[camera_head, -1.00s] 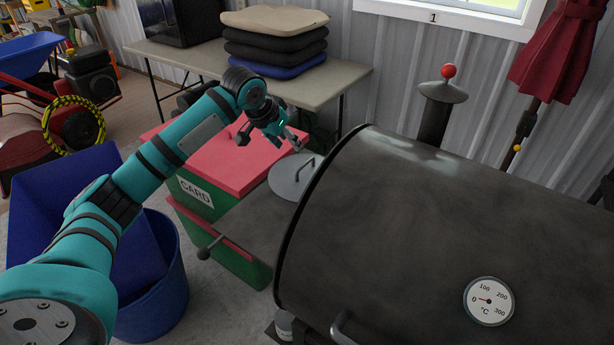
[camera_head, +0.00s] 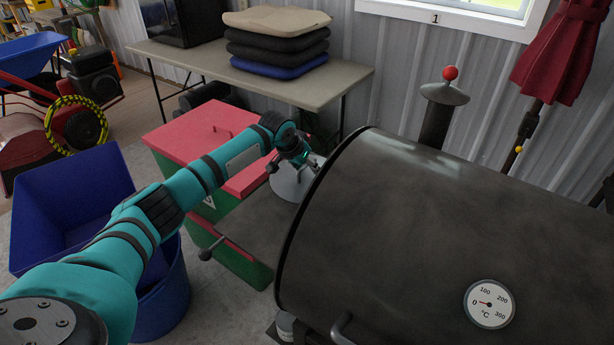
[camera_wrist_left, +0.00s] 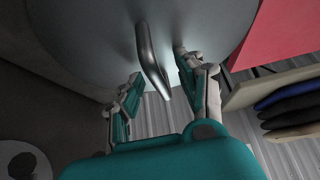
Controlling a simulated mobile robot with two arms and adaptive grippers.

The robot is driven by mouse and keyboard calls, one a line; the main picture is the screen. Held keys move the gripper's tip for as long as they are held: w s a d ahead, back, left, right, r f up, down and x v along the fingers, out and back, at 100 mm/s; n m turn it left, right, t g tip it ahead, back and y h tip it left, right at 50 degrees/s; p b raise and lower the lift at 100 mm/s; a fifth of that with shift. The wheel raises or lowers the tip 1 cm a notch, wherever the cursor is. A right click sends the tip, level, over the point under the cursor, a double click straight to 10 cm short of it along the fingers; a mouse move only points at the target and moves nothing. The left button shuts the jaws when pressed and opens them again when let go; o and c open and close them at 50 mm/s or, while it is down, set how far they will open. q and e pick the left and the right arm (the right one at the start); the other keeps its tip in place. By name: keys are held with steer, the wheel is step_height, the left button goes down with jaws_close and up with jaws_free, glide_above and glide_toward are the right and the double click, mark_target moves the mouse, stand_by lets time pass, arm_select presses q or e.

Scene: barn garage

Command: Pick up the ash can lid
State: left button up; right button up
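The ash can lid is a round grey metal lid with a bar handle. In the head view the lid (camera_head: 287,186) lies on the side shelf, left of the big black barrel, partly hidden by my left arm. In the left wrist view the lid (camera_wrist_left: 85,35) fills the top, and its handle (camera_wrist_left: 150,62) stands out between the fingers. My left gripper (camera_head: 310,160) is at the lid's handle; in the wrist view the gripper (camera_wrist_left: 157,72) is open, with a finger on each side of the handle and gaps visible. My right gripper is not in view.
The black barrel smoker (camera_head: 440,230) with a dial stands close to the right of the lid. A red-topped green card bin (camera_head: 195,135) is behind and left. A table (camera_head: 345,82) holds stacked cushions (camera_head: 275,45). A blue bin (camera_head: 75,200) stands below my arm.

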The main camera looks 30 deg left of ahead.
arm_select(q)
jaws_close()
steer(key=shift+r, duration=0.15)
stand_by(0.4)
